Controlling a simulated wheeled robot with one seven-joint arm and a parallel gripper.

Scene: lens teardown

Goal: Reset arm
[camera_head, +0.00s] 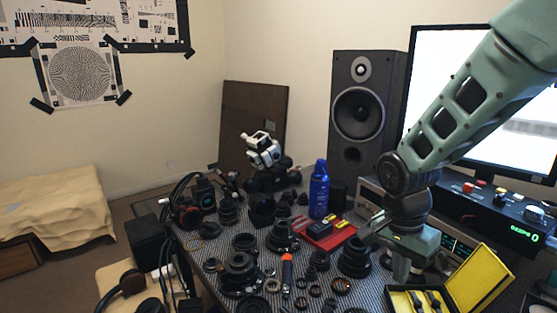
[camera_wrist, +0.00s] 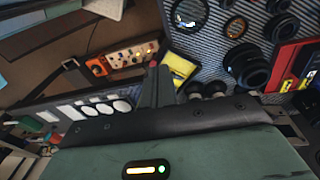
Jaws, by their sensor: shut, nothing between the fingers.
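My gripper (camera_head: 376,240) hangs over the right side of the table in the head view, at the end of my green arm. In the wrist view its dark fingers (camera_wrist: 155,88) are together with nothing between them. Several black lens parts, such as a large lens barrel (camera_head: 238,272) and a lens (camera_head: 354,257) near my gripper, stand on the striped mat (camera_head: 205,248). My gripper and wrist hide part of the table's right side.
An open yellow case (camera_head: 478,279) lies at the front right. A speaker (camera_head: 362,115) and a monitor (camera_head: 470,60) stand behind. Open floor shows at the left.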

